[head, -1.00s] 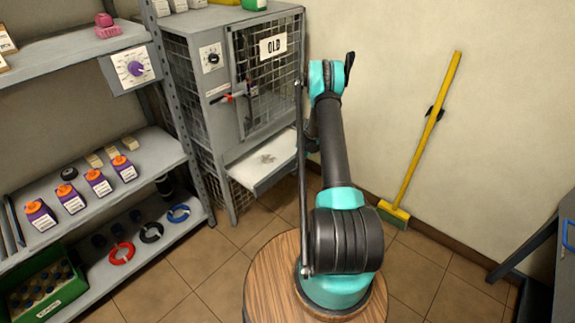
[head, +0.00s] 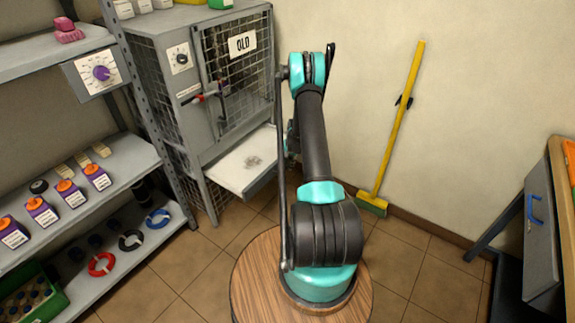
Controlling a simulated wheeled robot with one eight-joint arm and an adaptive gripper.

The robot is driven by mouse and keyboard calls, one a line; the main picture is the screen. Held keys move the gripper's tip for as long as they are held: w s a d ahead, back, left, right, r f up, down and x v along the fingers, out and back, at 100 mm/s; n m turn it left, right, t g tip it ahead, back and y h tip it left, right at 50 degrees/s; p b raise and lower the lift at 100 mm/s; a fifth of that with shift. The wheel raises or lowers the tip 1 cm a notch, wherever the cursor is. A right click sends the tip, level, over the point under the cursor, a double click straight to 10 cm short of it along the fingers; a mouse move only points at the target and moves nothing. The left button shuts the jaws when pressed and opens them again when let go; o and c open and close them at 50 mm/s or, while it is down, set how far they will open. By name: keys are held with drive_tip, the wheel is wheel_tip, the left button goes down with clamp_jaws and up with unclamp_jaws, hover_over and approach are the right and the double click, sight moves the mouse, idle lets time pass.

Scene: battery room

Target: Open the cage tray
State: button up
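The grey cage (head: 190,90) stands against the back wall, left of my arm, with mesh sides and a mesh door labelled "OLD". The cage tray (head: 240,172) is a pale, shallow tray sticking out from the cage front below the door. A small greyish patch or pile lies on it. A red-handled latch (head: 200,97) sits on the cage front, and a black dial is above it. My arm rises right of the tray and hides its right end. My gripper is behind my arm links, so its fingers cannot be made out.
A shelf unit (head: 100,170) with purple-orange bottles, cable coils and a green crate (head: 30,297) stands at the left. A yellow broom (head: 400,120) leans on the back wall. A desk with a blue-handled drawer (head: 535,207) is at the right. Tiled floor is open between.

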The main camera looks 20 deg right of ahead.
drive_tip(key=shift+r, duration=0.1)
wheel_tip(320, 180, up, 12)
drive_tip(key=s+d, duration=0.1)
drive_tip(key=shift+s+d+f, duration=0.15)
drive_tip(key=shift+s+f, duration=0.05)
drive_tip(key=shift+s, duration=0.2)
idle(0.5)
